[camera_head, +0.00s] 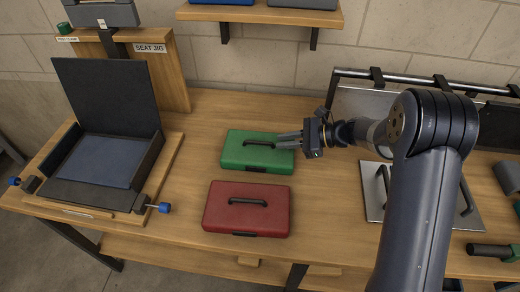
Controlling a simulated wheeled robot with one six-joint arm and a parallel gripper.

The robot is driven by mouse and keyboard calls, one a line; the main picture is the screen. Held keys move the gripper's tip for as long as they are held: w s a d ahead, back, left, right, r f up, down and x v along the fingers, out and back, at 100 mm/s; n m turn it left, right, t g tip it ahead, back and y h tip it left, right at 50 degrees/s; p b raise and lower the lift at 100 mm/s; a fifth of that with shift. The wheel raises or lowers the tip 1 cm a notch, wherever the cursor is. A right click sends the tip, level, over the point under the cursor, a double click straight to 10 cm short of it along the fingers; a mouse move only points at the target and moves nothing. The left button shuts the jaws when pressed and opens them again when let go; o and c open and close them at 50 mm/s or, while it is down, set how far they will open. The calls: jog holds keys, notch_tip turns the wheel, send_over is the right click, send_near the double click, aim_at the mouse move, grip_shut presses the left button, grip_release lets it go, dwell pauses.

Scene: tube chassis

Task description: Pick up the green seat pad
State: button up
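The green seat pad (239,157) lies flat on the wooden table near the middle, with a dark handle (258,143) across its top. My gripper (278,141) reaches in from the right, over the pad's right part. Its two grey fingers point left and show a gap between them. The fingertips are close to the right end of the handle, and I see nothing between them. How high they are above the pad is hard to tell.
A red pad (247,218) with a handle lies just in front of the green one. A seat jig (150,151) with a blue pad stands at left. A metal plate (400,212) with handles lies at right. A wooden shelf (262,14) hangs above the back.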

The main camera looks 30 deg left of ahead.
aim_at(272, 144)
jog(key=x, duration=0.4)
jog(key=shift+s+a+p, duration=0.15)
jog(key=shift+a+p, duration=0.1)
jog(key=shift+p, duration=0.1)
grip_shut()
